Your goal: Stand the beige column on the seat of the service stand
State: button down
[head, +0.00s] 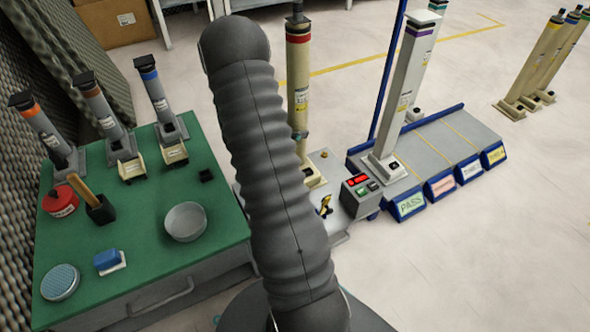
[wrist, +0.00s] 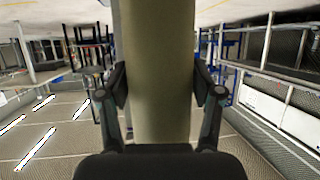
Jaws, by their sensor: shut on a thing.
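The beige column (head: 298,80) stands about upright behind my arm in the head view, with a red band and dark cap at its top. My gripper (wrist: 160,87) is shut on the column (wrist: 155,40) in the wrist view, one finger on each side. The gripper is mostly hidden behind my arm in the head view. The service stand (head: 335,215) is a pale bench with a control box. The column's foot shows at its back part, partly covered by my arm; I cannot tell whether it touches the seat.
A green table (head: 130,235) at left holds several small columns, a grey bowl (head: 185,222) and a red tin (head: 60,201). A blue-edged rack (head: 450,145) with a purple-banded column (head: 405,95) stands right of the stand. Several beige columns (head: 540,65) stand far right.

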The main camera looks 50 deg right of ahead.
jog(key=shift+f+b, duration=0.8)
jog(key=shift+f, duration=3.95)
jog(key=shift+c, duration=1)
grip_release()
jog(key=shift+s, duration=0.1)
jog(key=p+v, duration=0.1)
jog(key=v, duration=1.1)
